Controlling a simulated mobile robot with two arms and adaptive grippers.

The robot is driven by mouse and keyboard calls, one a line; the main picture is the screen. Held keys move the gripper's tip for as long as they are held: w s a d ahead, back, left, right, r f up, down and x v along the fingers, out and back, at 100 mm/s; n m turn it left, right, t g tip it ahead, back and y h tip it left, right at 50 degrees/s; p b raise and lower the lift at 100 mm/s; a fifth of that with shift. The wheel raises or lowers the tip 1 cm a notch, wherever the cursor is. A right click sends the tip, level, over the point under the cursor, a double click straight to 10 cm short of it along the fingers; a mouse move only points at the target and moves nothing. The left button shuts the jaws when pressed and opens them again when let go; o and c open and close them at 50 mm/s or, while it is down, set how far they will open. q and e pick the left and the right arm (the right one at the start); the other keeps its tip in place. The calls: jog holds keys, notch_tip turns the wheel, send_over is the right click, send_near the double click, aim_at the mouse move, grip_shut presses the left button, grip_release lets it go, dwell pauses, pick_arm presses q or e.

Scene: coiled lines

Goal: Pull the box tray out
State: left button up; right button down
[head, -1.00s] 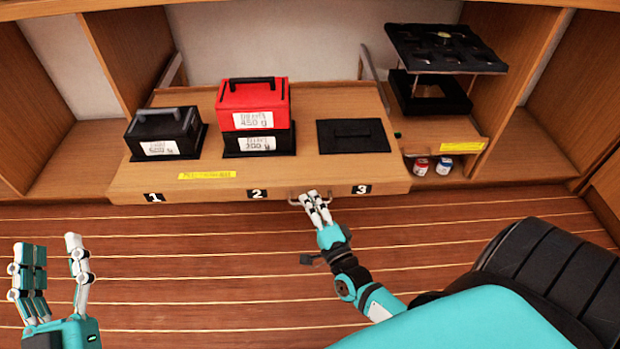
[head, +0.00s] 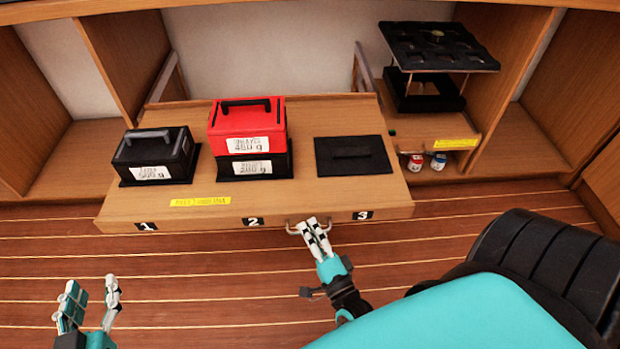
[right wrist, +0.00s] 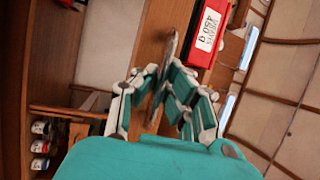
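The box tray (head: 300,196) is a wooden pull-out shelf with places marked 1, 2 and 3, and it stands out from the cabinet over the floor. A metal handle (head: 296,229) sits on its front edge between 2 and 3. My right gripper (head: 313,228) is shut on this handle; in the right wrist view its fingers (right wrist: 164,80) close from both sides of it. The tray carries a black box (head: 155,153) at left, a red box (head: 246,117) stacked on a black one (head: 251,163), and a flat black lid-like piece (head: 352,155) at right. My left gripper (head: 90,296) is open and empty at lower left.
To the right is a shelf with a black perforated rack (head: 438,46) and a red and a blue small jar (head: 438,162) under it. Cabinet dividers stand at both sides. The striped wooden floor (head: 220,275) in front of the tray is clear.

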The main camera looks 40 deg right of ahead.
jog(key=c, duration=1.4)
grip_release()
jog(key=shift+f, duration=0.1)
jog(key=v, duration=1.2)
